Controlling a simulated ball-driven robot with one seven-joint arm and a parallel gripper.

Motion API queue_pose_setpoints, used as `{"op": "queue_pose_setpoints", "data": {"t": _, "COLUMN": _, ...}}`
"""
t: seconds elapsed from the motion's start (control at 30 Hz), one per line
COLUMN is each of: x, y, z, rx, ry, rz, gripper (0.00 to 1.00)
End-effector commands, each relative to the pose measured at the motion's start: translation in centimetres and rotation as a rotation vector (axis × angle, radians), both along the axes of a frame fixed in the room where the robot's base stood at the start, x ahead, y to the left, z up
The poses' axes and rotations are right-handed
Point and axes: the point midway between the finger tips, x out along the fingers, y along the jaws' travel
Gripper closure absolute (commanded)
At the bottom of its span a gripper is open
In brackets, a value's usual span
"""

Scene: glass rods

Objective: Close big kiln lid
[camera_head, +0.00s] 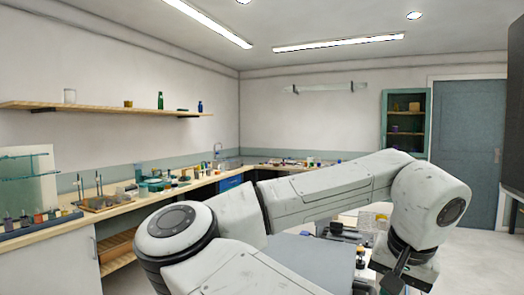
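I cannot make out a big kiln or its lid for certain in this view. A flat blue-grey surface (318,262) shows below my arm at the bottom middle; I cannot tell whether it is a lid or a table top. My arm crosses the lower half of the picture and bends down at the right. My gripper (393,284) is dark and points down near the bottom edge, its fingertips not clearly shown. It is close to a cluttered work surface on its left.
A long wooden counter (45,232) with tools and bottles runs along the left and back walls. A wall shelf (100,106) hangs above it. A green cabinet (406,112) and a blue-grey door (468,150) stand at the back right. Clear floor (480,262) shows at the right.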

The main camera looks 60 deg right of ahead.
Motion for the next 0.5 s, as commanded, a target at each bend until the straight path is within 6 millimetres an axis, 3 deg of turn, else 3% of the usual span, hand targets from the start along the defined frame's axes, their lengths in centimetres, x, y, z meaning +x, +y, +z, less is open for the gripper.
{"op": "queue_pose_setpoints", "data": {"t": 0.17, "x": -0.22, "y": -0.02, "z": -1.46, "rx": -0.001, "ry": 0.000, "rz": -0.001, "gripper": 1.00}}
{"op": "queue_pose_setpoints", "data": {"t": 0.5, "x": -0.25, "y": -0.01, "z": -1.69, "rx": 0.000, "ry": 0.000, "rz": 0.000, "gripper": 1.00}}
